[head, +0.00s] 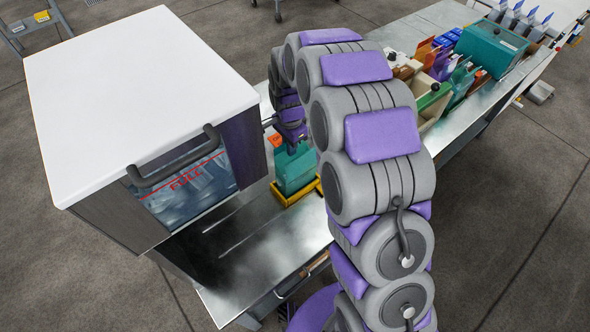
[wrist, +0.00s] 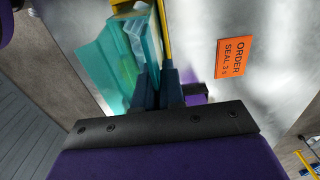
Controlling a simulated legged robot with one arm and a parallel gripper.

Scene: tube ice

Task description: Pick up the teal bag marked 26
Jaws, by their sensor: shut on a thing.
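A teal bag (head: 294,168) stands at the yellow tray (head: 312,190) on the steel counter, beside the white-topped ice machine. The bag also shows in the wrist view (wrist: 112,62), with a clear, ice-like piece at its open top. No number is readable on it. My gripper (wrist: 158,78) is shut on the bag's edge, with its dark fingers on either side of the teal material. In the head view my gripper is above the bag and partly hidden by my arm. A yellow edge shows just right of the bag in the wrist view.
The ice machine (head: 140,80), with a handle and a "FULL" window, stands close on the left. An orange card reading "ORDER SEAL 3s" (wrist: 236,58) lies to the right in the wrist view. Bins and a teal box (head: 490,47) crowd the counter's far end.

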